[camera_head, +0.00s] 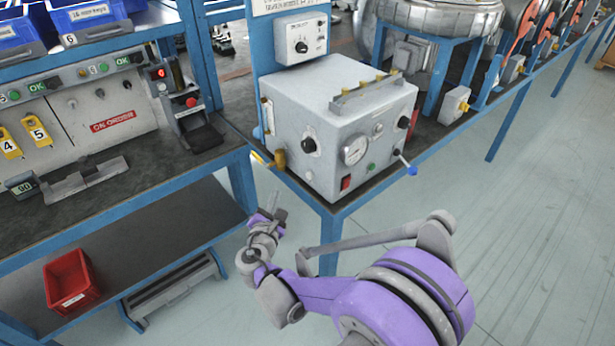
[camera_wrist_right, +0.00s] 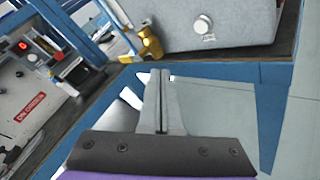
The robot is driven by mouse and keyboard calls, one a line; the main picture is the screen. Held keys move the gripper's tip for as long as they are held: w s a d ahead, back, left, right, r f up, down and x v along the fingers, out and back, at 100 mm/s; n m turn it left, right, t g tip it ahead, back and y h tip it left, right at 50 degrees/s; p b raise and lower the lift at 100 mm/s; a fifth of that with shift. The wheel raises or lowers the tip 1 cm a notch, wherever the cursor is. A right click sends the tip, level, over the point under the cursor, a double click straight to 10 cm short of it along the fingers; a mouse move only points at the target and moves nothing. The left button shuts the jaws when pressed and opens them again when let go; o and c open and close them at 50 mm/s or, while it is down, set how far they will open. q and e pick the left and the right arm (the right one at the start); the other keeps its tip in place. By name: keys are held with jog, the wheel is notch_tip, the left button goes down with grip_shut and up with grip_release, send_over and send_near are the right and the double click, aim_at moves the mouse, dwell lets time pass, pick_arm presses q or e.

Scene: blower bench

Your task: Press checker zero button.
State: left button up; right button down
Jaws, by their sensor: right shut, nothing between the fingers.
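A grey box (camera_head: 338,118) with a round gauge (camera_head: 354,150), black knob, green button (camera_head: 371,167), red switch (camera_head: 345,183) and blue-tipped lever stands on the blue-framed bench. Its lower part shows in the wrist view (camera_wrist_right: 230,22). My right gripper (camera_head: 275,203) is shut and empty, in front of and below the bench edge, apart from both. My left gripper is not in view.
A yellow valve (camera_head: 279,160) juts from the box's left side. Open floor (camera_head: 500,240) lies at right.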

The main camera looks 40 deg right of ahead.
jog(key=d, duration=0.8)
jog(key=shift+w, duration=0.3)
jog(key=shift+d, duration=0.15)
dwell(1.6)
jog(key=shift+d, duration=0.3)
jog(key=shift+d, duration=0.4)
dwell(0.5)
jog(key=shift+a, duration=0.8)
jog(key=shift+s+a, duration=0.2)
jog(key=shift+a, duration=2.3)
